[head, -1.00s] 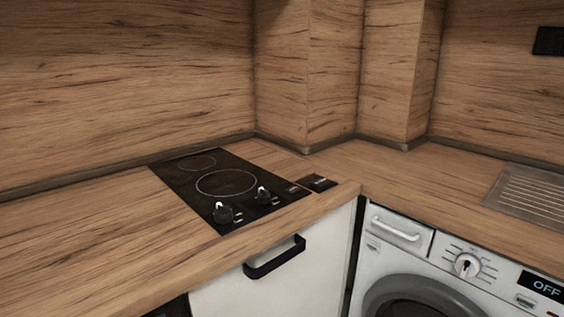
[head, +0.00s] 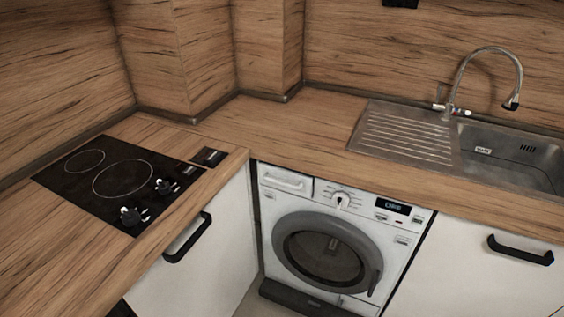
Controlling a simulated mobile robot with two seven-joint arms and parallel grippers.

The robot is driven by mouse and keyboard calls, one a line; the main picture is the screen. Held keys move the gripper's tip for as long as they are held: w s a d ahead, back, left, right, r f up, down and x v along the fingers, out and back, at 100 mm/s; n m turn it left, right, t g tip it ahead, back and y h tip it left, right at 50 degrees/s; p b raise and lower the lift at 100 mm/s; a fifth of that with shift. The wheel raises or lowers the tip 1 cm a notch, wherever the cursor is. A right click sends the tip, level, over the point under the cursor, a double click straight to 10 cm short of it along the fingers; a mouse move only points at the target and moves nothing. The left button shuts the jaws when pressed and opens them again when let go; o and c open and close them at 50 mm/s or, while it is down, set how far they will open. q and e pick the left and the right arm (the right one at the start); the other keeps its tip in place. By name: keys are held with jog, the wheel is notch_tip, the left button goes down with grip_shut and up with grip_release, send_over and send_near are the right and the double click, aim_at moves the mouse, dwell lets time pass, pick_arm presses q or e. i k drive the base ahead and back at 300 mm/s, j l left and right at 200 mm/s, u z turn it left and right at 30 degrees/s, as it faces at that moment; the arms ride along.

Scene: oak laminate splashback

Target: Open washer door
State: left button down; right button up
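The white washer (head: 386,257) stands under the wooden counter in the head view, right of the corner. Its round grey door (head: 291,264) with a dark window (head: 325,256) looks shut. A dark handle (head: 374,283) sits at the door's lower right edge. The dial (head: 342,198) and a small dark display (head: 392,206) are on the panel above the door. Neither of my grippers shows in the head view.
A black cooktop (head: 122,180) with two knobs lies on the left counter (head: 65,235). White cabinets with black handles (head: 187,238) (head: 520,250) flank the washer. A sink (head: 510,160) with a curved faucet (head: 487,52) is at right. Little floor (head: 247,300) shows.

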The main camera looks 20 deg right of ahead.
aim_at(323, 262)
jog(key=z, duration=1.1)
